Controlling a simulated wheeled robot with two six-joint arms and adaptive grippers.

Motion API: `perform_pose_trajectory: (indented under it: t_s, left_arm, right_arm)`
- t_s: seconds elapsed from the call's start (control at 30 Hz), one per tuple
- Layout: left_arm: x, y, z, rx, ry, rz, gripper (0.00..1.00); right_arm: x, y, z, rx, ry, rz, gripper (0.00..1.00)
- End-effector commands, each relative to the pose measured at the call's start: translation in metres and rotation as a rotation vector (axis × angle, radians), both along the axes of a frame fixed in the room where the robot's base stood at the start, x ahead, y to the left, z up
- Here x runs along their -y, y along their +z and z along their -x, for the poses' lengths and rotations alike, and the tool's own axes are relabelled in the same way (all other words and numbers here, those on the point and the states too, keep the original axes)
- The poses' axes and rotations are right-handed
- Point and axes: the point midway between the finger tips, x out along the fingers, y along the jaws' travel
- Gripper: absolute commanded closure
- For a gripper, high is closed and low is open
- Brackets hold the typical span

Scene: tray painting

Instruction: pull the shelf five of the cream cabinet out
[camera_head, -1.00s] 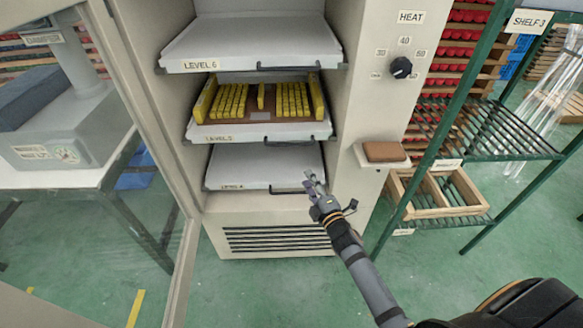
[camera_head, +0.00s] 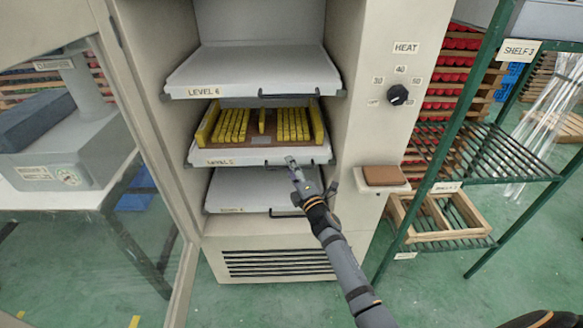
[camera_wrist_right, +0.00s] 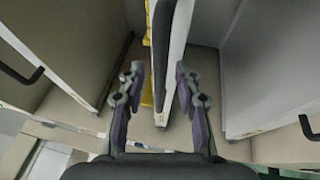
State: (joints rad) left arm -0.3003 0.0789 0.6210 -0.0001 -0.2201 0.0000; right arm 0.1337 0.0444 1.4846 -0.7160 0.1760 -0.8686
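The cream cabinet (camera_head: 372,130) stands open with three grey-white shelves. Shelf five (camera_head: 212,158) is the middle one, with a dark bar handle on its front edge, partly behind my gripper. It carries a brown tray (camera_head: 262,139) with yellow pieces. My right gripper (camera_head: 291,163) is at the front of shelf five, near the right part of its edge. In the right wrist view my gripper (camera_wrist_right: 156,78) is open, with the shelf's edge and black handle (camera_wrist_right: 162,45) between and beyond its fingers; I cannot tell whether they touch. My left gripper is not in view.
Shelf six (camera_head: 255,72) is above and shelf four (camera_head: 238,190) below, both empty with handles in front. A glass door (camera_head: 75,150) stands open at left. A brown block (camera_head: 384,176) sits on a ledge at right, beside a green rack (camera_head: 480,160).

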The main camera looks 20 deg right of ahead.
Motion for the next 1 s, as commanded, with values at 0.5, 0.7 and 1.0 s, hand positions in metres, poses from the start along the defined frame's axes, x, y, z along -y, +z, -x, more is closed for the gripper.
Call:
perform_pose_trajectory:
  t_s: [0.5, 0.7, 1.0]
  left_arm:
    - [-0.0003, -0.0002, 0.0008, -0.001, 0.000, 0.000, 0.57]
    - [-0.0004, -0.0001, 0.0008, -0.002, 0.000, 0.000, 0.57]
    - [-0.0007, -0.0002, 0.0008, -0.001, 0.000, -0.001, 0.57]
  right_arm:
    - [0.0001, -0.0004, -0.0007, -0.001, 0.000, 0.000, 1.00]
    - [0.0001, -0.0005, -0.0005, -0.001, 0.000, 0.000, 1.00]
    - [0.0001, -0.0008, -0.0005, -0.002, 0.000, 0.000, 1.00]
